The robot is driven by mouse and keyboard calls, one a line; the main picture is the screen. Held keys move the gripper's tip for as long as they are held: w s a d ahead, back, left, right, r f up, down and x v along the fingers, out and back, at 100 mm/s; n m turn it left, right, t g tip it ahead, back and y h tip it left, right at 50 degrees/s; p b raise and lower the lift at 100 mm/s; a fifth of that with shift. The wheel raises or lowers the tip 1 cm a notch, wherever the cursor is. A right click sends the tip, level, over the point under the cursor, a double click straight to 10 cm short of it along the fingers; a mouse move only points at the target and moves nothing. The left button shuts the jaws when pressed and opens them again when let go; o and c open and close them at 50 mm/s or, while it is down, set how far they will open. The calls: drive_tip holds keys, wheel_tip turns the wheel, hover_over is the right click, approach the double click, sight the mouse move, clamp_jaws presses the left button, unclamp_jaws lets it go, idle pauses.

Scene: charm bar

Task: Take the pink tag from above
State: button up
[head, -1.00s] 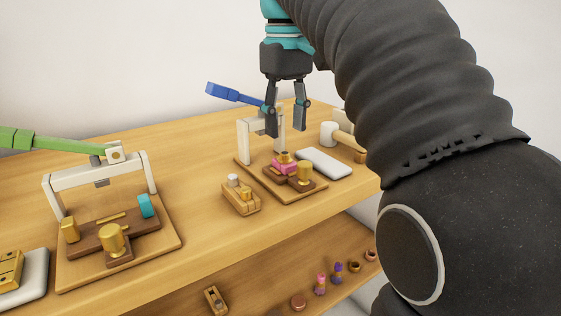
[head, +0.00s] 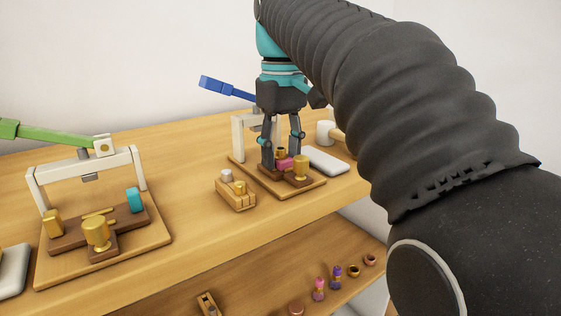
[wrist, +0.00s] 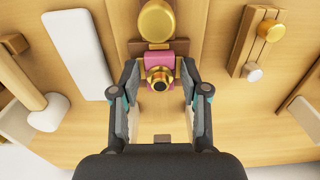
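The pink tag (head: 285,165) sits on the brown block of the right-hand press, with a small gold ringed piece (wrist: 158,78) on top of it. In the wrist view the tag (wrist: 180,52) is partly covered by that piece. My gripper (head: 281,160) is open and lowered from above, with a finger on either side of the tag (wrist: 160,70). The right finger is very close to the tag; I cannot tell whether it touches. A gap shows at the left finger.
A gold cylinder (head: 300,167) stands close beside the tag. The press's white frame (head: 238,140) and blue lever (head: 225,88) are behind my gripper. A small wooden holder (head: 236,195) stands left, a white slab (head: 326,160) right. The green-levered press (head: 85,165) is farther left.

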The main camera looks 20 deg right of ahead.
drive_tip(key=c, duration=0.7)
drive_tip(key=shift+r, duration=0.2)
drive_tip(key=shift+r+p, duration=1.75)
drive_tip(key=shift+p, duration=0.1)
drive_tip(key=shift+r, duration=1.05)
